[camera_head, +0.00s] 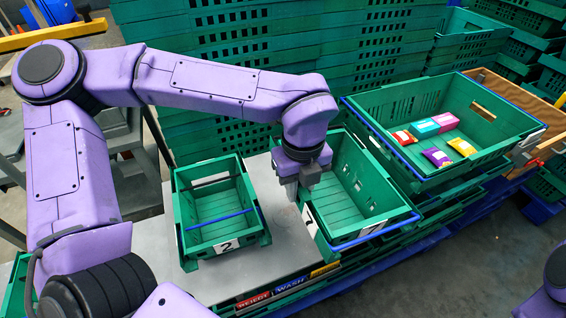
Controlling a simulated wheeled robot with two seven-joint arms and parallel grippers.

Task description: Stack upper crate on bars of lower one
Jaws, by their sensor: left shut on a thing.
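A small green crate (178,208) with a "2" label stands on the grey table, a blue bar (222,218) lying across it. A second green crate (394,200), empty, is just to its right, with a blue bar (375,232) along its front rim and a numbered label. My left gripper (302,190) reaches down from above and is shut on this second crate's left wall. The fingertips are partly hidden, and I cannot tell whether the crate is lifted. The two crates are side by side, not stacked. My right gripper is out of view; only a bit of my right arm shows.
A larger green crate (400,104) at the right holds several coloured packets (436,157). Tall stacks of green crates (250,45) fill the back. The grey table (275,235) has bare room between and in front of the crates. Coloured labels (290,285) line its front edge.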

